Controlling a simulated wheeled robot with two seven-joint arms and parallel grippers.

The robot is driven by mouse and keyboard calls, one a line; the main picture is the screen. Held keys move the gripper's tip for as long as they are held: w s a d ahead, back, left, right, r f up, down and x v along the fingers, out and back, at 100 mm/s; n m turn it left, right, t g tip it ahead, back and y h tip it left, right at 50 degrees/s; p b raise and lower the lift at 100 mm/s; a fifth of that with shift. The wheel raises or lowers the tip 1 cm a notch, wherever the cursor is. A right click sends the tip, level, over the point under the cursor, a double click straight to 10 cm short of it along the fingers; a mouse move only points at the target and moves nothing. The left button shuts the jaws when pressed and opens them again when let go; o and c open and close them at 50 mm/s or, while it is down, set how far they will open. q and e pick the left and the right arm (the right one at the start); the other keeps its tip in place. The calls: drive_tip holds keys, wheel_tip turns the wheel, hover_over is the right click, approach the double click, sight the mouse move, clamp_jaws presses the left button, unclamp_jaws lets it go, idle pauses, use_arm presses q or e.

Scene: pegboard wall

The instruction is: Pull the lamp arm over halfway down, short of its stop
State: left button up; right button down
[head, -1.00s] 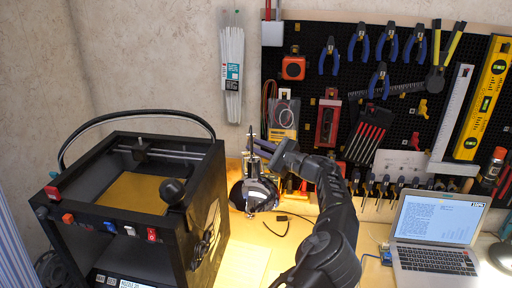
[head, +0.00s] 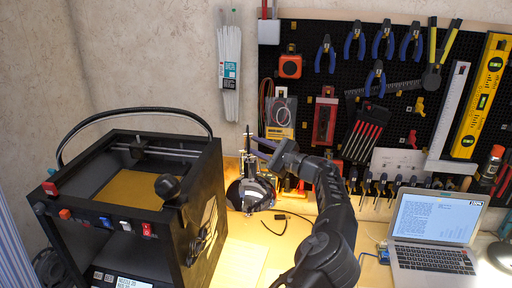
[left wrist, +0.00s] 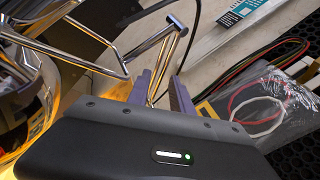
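My left gripper (head: 258,149) is at the upper part of the lamp arm, above the shade. In the left wrist view, the two purple fingers (left wrist: 162,88) are apart, with chrome lamp rods (left wrist: 168,48) running between or just behind them. Contact cannot be made out. The shade (left wrist: 22,95) shows at the left there. My right gripper is not in view.
A black 3D printer (head: 205,175) stands close on the left. The pegboard (head: 330,95) with hanging tools is behind. An open laptop (head: 432,235) sits at the right. White cable ties (head: 229,70) hang on the wall above the lamp.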

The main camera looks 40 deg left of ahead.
use_arm(q)
drive_tip(key=d+b, duration=0.2)
drive_tip(key=d, duration=0.5)
drive_tip(key=shift+d+f, duration=0.15)
drive_tip(key=shift+d, duration=0.05)
drive_tip(key=shift+f, duration=0.1)
idle(0.6)
